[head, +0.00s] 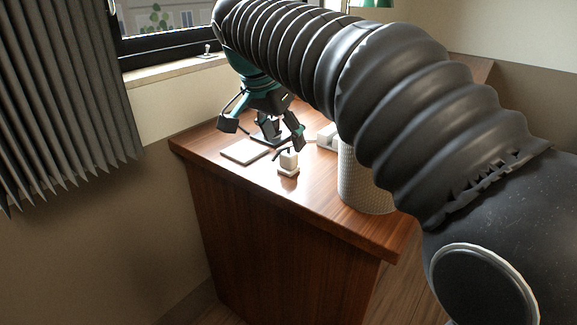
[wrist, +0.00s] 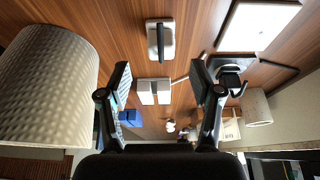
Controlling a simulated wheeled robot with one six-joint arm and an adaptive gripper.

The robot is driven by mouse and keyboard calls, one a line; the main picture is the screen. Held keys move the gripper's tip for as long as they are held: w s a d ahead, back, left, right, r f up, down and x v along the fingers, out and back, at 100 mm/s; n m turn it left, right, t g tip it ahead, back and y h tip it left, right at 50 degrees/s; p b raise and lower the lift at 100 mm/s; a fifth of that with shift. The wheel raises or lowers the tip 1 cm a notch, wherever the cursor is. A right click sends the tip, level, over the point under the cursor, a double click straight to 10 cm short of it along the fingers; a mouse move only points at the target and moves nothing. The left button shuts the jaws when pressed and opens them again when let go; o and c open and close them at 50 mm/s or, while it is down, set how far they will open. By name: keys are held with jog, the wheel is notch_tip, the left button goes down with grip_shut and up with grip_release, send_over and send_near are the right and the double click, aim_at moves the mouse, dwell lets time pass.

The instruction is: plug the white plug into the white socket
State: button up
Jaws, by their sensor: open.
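My gripper (head: 264,135) is open and empty above the desk. Its spread fingers (wrist: 161,78) flank the two-part block in the wrist picture, with no contact visible.
A textured pale cylinder (head: 362,188) stands to the right, near the desk's front edge. A flat white panel (head: 245,151) lies left of the plug. A black stand (wrist: 232,68) is near the right finger in the wrist view.

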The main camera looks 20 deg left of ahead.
aim_at(288, 153)
jog(key=shift+w+f, duration=0.1)
jog(key=shift+f, duration=0.2)
jog(key=shift+b+x, duration=0.4)
jog(key=shift+x, duration=2.15)
jog(key=shift+c, duration=0.2)
jog(key=c, duration=1.1)
